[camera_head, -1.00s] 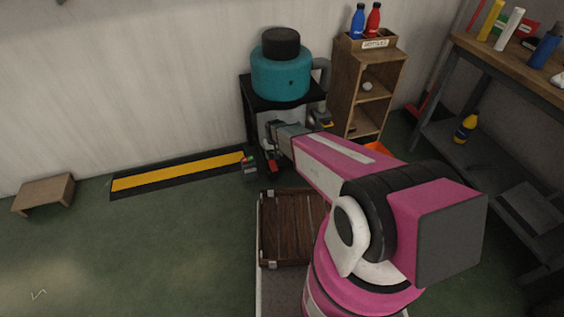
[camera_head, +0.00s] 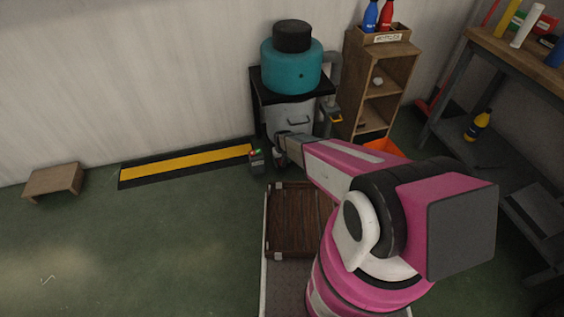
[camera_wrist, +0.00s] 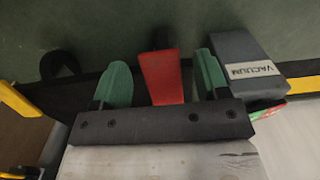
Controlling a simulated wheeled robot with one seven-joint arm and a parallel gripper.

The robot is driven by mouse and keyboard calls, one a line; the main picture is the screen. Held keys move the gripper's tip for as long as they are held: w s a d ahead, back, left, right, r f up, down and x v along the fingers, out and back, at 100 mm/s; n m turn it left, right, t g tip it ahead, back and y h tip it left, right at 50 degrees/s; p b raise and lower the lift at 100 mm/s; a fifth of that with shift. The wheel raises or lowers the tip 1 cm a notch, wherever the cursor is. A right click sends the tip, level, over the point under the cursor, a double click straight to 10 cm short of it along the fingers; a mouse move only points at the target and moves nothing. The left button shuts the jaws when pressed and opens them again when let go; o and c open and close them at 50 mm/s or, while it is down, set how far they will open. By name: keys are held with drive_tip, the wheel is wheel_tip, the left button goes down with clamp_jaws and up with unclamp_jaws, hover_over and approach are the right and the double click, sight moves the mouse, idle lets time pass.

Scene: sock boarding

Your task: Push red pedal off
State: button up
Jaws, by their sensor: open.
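The red pedal (camera_wrist: 161,76) shows in the wrist view as a red tapering block on a dark stem. It lies between the two green fingertips of my gripper (camera_wrist: 160,84), with a visible gap on each side. My gripper is open. I cannot tell whether any part of it touches the pedal. In the head view my gripper (camera_head: 281,155) is low in front of the teal-topped machine (camera_head: 291,70), and the pedal is hidden there.
A dark box labelled VACUUM (camera_wrist: 247,62) stands close beside the right finger. A small box with red and green buttons (camera_head: 257,160) is left of my gripper. A wooden crate (camera_head: 299,222) is below it. A shelf (camera_head: 379,85) stands right of the machine.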

drive_tip(key=shift+f, duration=0.15)
drive_tip(key=c, duration=0.9)
drive_tip(key=shift+w+a+g+h, duration=0.1)
drive_tip(key=shift+w+g+h, duration=0.25)
drive_tip(key=shift+g, duration=0.75)
drive_tip(key=shift+w+r+g+h, duration=0.15)
drive_tip(key=shift+r+g+h, duration=0.15)
drive_tip(key=shift+g, duration=0.6)
drive_tip(key=shift+r, duration=0.1)
drive_tip(key=o, duration=0.9)
